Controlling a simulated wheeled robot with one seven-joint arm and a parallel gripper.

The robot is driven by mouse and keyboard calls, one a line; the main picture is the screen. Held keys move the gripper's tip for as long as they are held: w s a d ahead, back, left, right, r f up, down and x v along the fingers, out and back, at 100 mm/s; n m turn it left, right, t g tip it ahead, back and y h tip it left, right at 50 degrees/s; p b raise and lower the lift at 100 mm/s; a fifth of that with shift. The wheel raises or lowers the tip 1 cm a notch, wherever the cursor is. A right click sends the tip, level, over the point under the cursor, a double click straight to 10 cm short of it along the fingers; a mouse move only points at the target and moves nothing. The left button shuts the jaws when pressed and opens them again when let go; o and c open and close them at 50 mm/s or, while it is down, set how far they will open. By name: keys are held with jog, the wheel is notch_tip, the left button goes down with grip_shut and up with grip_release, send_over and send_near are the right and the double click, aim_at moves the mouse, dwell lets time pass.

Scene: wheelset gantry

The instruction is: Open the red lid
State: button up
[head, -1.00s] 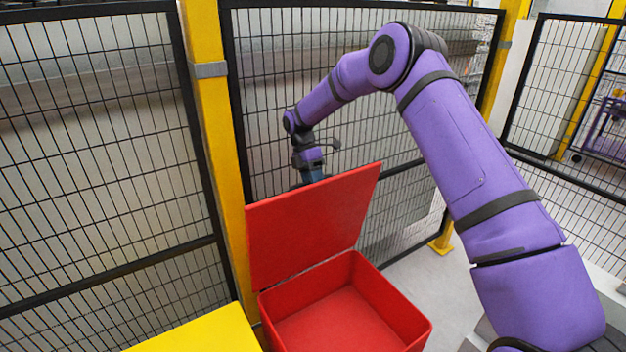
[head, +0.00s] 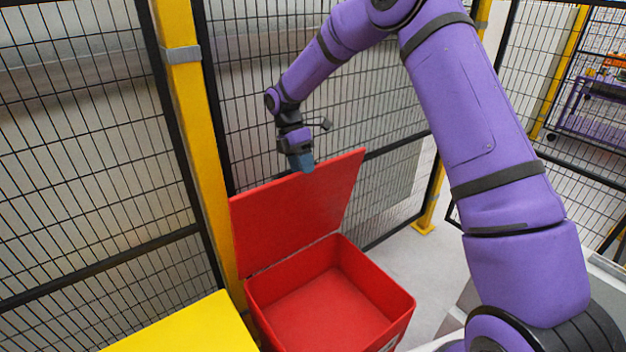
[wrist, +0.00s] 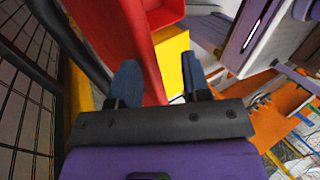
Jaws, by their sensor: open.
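The red lid (head: 295,212) stands raised, tilted back from the red box (head: 325,305), and the box's empty inside shows in the head view. My gripper (head: 302,165) is at the lid's top edge, with its fingers pointing down. In the wrist view my gripper (wrist: 160,85) is open, its two blue fingers apart. The red lid (wrist: 122,40) runs between or just beyond the fingers there; I cannot tell whether they touch it. The red box also shows at the top of the wrist view (wrist: 165,12).
A yellow box (head: 190,330) stands left of the red box. A yellow post (head: 190,110) and black mesh fence (head: 90,150) are close behind and left of the lid. Grey floor (head: 415,265) is clear to the right.

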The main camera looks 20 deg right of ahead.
jog(key=s, duration=0.8)
jog(key=shift+s+d+r, duration=0.2)
jog(key=shift+s+r, duration=0.1)
jog(key=shift+r, duration=0.1)
jog(key=c, duration=0.6)
jog(key=shift+d+f, duration=0.1)
jog(key=shift+d, duration=0.15)
grip_shut()
jog(key=m+t+y, duration=0.1)
jog(key=t+y, duration=0.6)
jog(key=t, duration=0.2)
send_near(304, 185)
jog(key=shift+x, duration=2.75)
